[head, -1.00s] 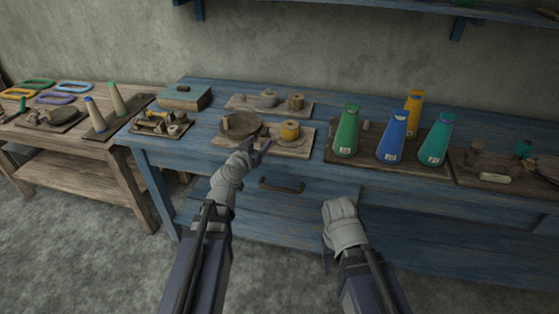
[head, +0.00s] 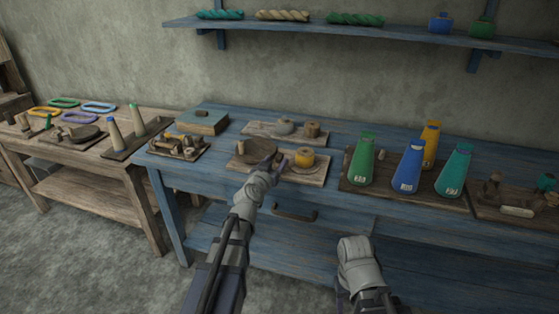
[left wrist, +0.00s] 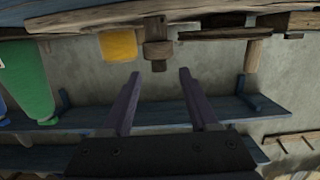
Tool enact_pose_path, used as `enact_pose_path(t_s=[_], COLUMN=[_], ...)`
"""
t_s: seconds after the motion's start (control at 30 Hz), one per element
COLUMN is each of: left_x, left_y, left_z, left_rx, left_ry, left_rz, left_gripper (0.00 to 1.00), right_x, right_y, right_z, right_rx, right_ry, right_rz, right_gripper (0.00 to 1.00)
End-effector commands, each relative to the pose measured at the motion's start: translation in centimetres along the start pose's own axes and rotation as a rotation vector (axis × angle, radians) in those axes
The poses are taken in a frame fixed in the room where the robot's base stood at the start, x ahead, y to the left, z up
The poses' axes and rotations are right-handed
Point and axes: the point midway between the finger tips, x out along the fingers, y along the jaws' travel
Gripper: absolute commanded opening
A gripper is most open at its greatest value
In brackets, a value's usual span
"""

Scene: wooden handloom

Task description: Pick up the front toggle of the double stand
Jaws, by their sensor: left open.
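My left gripper (head: 271,164) is open over the front board (head: 310,176) on the blue table, between a dark round dish (head: 248,154) and a yellow spool (head: 305,158). The left wrist view looks upside down. Between and beyond its two fingers (left wrist: 157,98) stands a wooden post with a crosspiece (left wrist: 157,42), beside the yellow spool (left wrist: 117,44). This may be the toggle on its stand; I cannot tell for certain. Nothing shows between the fingers. In the head view the gripper hides this post. My right gripper (head: 340,292) hangs low before the table, its fingers barely visible.
Tall green (head: 363,160), blue (head: 408,168), yellow and teal cones stand on a board to the right. A board with small wooden pieces (head: 178,147) and a blue box (head: 202,122) are on the left. A shelf (head: 350,29) hangs above.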

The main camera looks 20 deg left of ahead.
Motion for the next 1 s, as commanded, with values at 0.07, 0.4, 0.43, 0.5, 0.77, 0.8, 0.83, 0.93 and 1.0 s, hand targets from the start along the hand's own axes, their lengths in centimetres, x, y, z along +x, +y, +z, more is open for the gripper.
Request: enact_pose_path(t_s=[0.07,0.4,0.43,0.5,0.77,0.8,0.83,0.93,1.0], left_x=[1.7,2.5,2.5,2.5,2.5,2.5,2.5,2.5,2.5], left_y=[0.0,0.1,0.1,0.1,0.1,0.1,0.1,0.1,0.1], left_z=[0.1,0.0,0.0,0.0,0.0,0.0,0.0,0.0,0.0], left_rx=[0.001,0.0,0.0,0.0,0.0,0.0,0.0,0.0,0.0], left_ry=[0.0,0.0,0.0,0.0,0.0,0.0,0.0,0.0,0.0], left_rz=[0.0,0.0,0.0,0.0,0.0,0.0,0.0,0.0,0.0], left_gripper=[0.6,0.59,0.56,0.48,0.18,0.14,0.1,0.0,0.0], right_x=[0.3,0.4,0.4,0.4,0.4,0.4,0.4,0.4,0.4], right_y=[0.0,0.0,0.0,0.0,0.0,0.0,0.0,0.0,0.0], right_z=[0.0,0.0,0.0,0.0,0.0,0.0,0.0,0.0,0.0], right_rx=[0.0,0.0,0.0,0.0,0.0,0.0,0.0,0.0,0.0], right_ry=[0.0,0.0,0.0,0.0,0.0,0.0,0.0,0.0,0.0], right_rz=[0.0,0.0,0.0,0.0,0.0,0.0,0.0,0.0,0.0], right_gripper=[0.5,0.5,0.5,0.5,0.5,0.5,0.5,0.5,0.5])
